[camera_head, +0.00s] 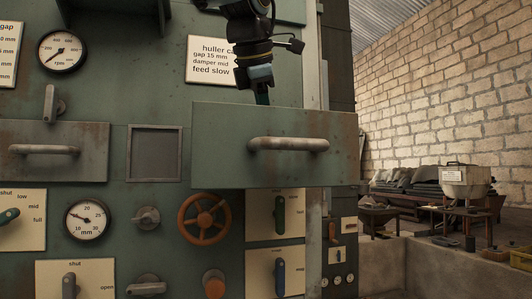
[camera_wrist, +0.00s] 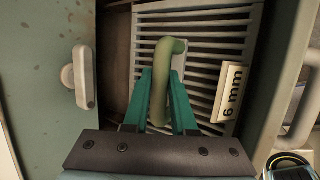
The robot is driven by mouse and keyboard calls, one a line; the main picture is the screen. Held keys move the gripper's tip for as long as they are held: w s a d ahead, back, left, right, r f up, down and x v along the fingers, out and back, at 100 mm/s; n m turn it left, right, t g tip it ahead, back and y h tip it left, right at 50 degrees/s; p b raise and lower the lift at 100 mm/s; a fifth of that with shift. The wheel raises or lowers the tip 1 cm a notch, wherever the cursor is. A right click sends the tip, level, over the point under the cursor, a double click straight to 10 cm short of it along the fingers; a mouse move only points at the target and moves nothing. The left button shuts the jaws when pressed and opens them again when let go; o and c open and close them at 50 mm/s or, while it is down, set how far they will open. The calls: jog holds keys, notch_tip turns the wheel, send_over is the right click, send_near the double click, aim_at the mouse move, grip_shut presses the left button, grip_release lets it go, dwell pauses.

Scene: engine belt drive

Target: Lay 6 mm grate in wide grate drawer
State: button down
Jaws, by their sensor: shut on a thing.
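The 6 mm grate (camera_wrist: 205,62) is a pale slatted panel with a white "6 mm" label and a green loop handle (camera_wrist: 166,60). My gripper (camera_wrist: 163,85) has its teal fingers closed on that handle. The grate lies between the walls of the pulled-out wide drawer (camera_wrist: 265,62); I cannot tell whether it rests on the drawer's floor. In the head view the drawer front (camera_head: 225,145) with its long bar handle hides the grate and my fingertips. My gripper's upper part (camera_head: 262,78) reaches down behind that front.
A smaller closed drawer (camera_head: 85,140) is at the left, beside a recessed square panel (camera_head: 154,153). An orange handwheel (camera_head: 204,212), gauges and levers sit on the green machine face. A grey lever (camera_wrist: 78,80) stands left of the drawer in the wrist view.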

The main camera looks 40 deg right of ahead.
jog(key=shift+f+b, duration=1.6)
jog(key=shift+f, duration=0.2)
jog(key=c, duration=0.7)
grip_release()
jog(key=shift+c, duration=0.2)
jog(key=v, duration=1.2)
jog(key=shift+p, duration=0.4)
